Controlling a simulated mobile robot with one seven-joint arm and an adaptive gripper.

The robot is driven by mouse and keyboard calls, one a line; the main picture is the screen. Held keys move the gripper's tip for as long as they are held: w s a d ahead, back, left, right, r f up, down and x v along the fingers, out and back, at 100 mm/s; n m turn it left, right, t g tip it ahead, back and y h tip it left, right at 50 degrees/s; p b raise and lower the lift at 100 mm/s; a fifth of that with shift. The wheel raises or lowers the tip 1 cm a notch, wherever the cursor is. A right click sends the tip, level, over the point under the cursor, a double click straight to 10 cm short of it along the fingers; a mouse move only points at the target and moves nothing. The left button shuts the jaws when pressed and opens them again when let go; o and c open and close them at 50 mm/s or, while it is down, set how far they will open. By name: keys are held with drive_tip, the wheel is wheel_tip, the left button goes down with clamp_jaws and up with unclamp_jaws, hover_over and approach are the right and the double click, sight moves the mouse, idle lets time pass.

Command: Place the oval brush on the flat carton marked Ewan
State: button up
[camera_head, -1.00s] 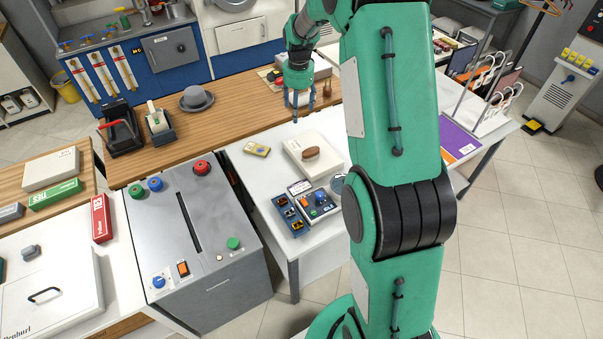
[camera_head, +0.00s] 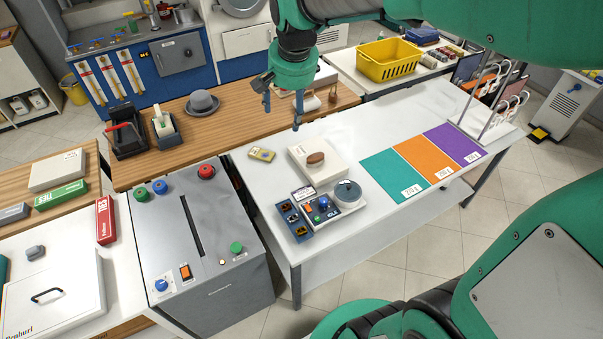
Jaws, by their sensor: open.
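A brown oval brush (camera_head: 315,158) lies on top of a flat off-white carton (camera_head: 306,174) on the white table. No name on this carton can be read at this size. My gripper (camera_head: 282,113) is open and empty, pointing down, its fingers apart. In the picture it is above and to the left of the brush, around the border of the wooden counter and the white table. It does not touch the brush. Another pale flat carton (camera_head: 57,170) lies on the far-left counter; its label is too small to read.
A yellow tag-like item (camera_head: 262,154) and a small control box (camera_head: 318,206) stand near the carton. Teal, orange and purple mats (camera_head: 425,158) cover the table's right part. A yellow basket (camera_head: 388,60) stands behind. A grey hat (camera_head: 201,103) is on the wooden counter (camera_head: 225,125).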

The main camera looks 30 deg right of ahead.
drive_tip(key=s+a+n+t, duration=0.1)
drive_tip(key=s+a+n, duration=0.2)
drive_tip(key=s, duration=0.9)
drive_tip(key=s+a+r+n+t, duration=0.1)
drive_tip(key=s+a+n, duration=0.2)
drive_tip(key=s, duration=0.8)
drive_tip(key=shift+s+a+r+n+y, duration=0.15)
drive_tip(key=shift+s+a+n+y, duration=0.2)
drive_tip(key=shift+a, duration=0.9)
wheel_tip(320, 180, down, 13)
drive_tip(key=b, duration=1.2)
drive_tip(key=shift+b, duration=0.4)
drive_tip(key=shift+r, duration=0.15)
